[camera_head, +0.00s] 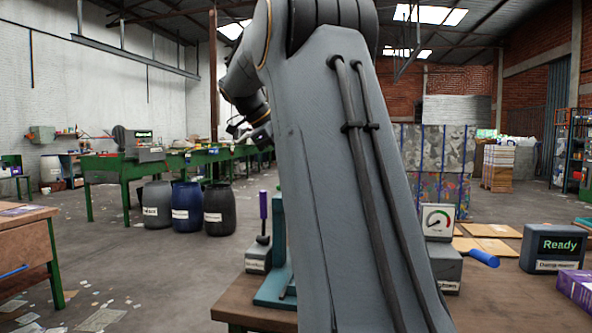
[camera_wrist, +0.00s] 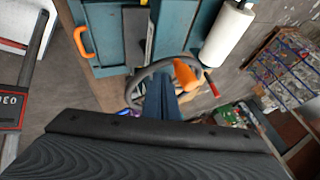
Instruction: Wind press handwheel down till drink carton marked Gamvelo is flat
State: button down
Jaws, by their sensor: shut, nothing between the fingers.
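In the wrist view, a dark grey handwheel rim (camera_wrist: 141,77) with an orange knob (camera_wrist: 187,75) shows beyond my gripper (camera_wrist: 165,125). The dark gripper fills the lower half of that view. It is shut and empty; I cannot tell whether it touches the wheel. A blue-teal post (camera_wrist: 160,101) shows inside the ring. In the head view, part of a teal frame (camera_head: 277,255), perhaps the press, stands on the bench behind my arm. No carton with a readable Gamvelo mark shows; any carton in the press is hidden.
The brown bench (camera_head: 500,300) holds a dial gauge (camera_head: 438,222), a purple-handled lever (camera_head: 263,215), a box reading Ready (camera_head: 555,248) and a purple box (camera_head: 577,288) at the right edge. The wrist view shows a white paper roll (camera_wrist: 229,33) and orange handle (camera_wrist: 83,42).

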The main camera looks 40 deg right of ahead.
jog(key=s+v, duration=0.1)
jog(key=v, duration=0.9)
jog(key=shift+a, duration=0.5)
